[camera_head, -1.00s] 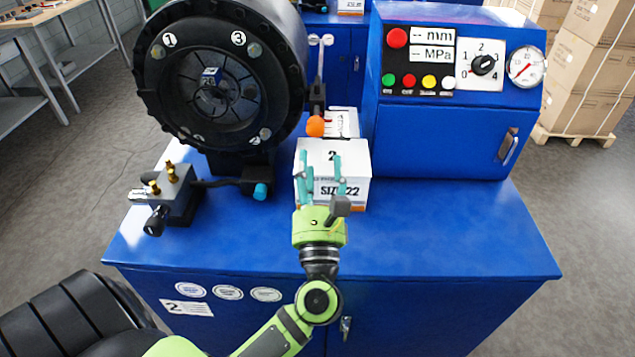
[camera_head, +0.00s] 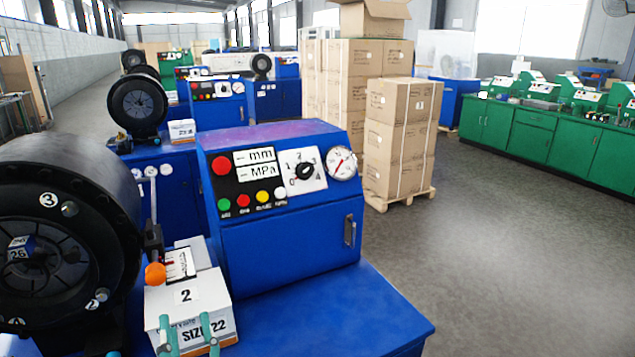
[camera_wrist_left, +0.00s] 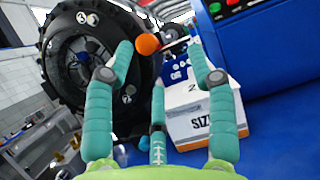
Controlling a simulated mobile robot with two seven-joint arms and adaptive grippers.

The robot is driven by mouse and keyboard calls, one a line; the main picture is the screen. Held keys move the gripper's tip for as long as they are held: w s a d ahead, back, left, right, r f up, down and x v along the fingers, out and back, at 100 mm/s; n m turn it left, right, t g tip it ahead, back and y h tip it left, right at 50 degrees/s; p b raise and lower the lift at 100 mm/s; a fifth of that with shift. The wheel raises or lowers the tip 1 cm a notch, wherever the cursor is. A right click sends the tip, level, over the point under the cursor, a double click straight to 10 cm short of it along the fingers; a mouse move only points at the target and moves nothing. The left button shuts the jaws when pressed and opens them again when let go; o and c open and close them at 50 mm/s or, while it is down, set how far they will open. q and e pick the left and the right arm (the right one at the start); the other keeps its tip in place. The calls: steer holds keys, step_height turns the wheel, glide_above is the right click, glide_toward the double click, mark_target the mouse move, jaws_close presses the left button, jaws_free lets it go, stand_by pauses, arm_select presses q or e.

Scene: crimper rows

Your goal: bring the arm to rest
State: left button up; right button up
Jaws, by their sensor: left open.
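My left gripper (camera_head: 188,336) shows only by its teal fingertips at the bottom edge of the head view, in front of the white box marked 2 and SIZE 22 (camera_head: 186,296). In the left wrist view its teal fingers (camera_wrist_left: 165,75) are spread apart with nothing between them. The white box (camera_wrist_left: 190,98) shows behind the fingers there; I cannot tell whether they touch it. The rest of my left arm is below the head view. My right gripper is in neither view.
A black crimper head (camera_head: 112,200) stands at left, with an orange knob (camera_head: 155,274) beside the box. The blue control cabinet (camera_head: 290,237) stands behind the blue bench top (camera_head: 350,315). Stacked cartons (camera_head: 400,140) and green benches (camera_head: 540,130) stand farther back. Open floor (camera_head: 500,240) lies at right.

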arm_select(q)
steer(key=d+f+m+g+h, duration=0.1)
steer(key=d+f+m+h, duration=0.1)
steer(key=d+m+h, duration=0.95)
steer(key=d+f+m+g+h, duration=0.1)
steer(key=d+f+m+h, duration=0.25)
steer(key=m+h, duration=0.9)
steer(key=s+d+f+m+g+y, duration=0.1)
steer(key=s+f+m+g+y, duration=0.2)
steer(key=f+m+g+y, duration=0.55)
steer(key=s+a+f+m+g+y, duration=0.4)
steer(key=s+a+f+m+g, duration=0.2)
steer(key=s+a+f+m, duration=0.7)
steer(key=s+d+f+n+g, duration=0.1)
steer(key=s+f, duration=0.1)
steer(key=f, duration=1)
steer(key=s+f+n+g, duration=0.1)
steer(key=s+f, duration=0.1)
steer(key=f, duration=1)
steer(key=s+a+f, duration=0.2)
steer(key=s+f, duration=1)
steer(key=s, duration=0.3)
steer(key=shift+a+f+m+g, duration=0.35)
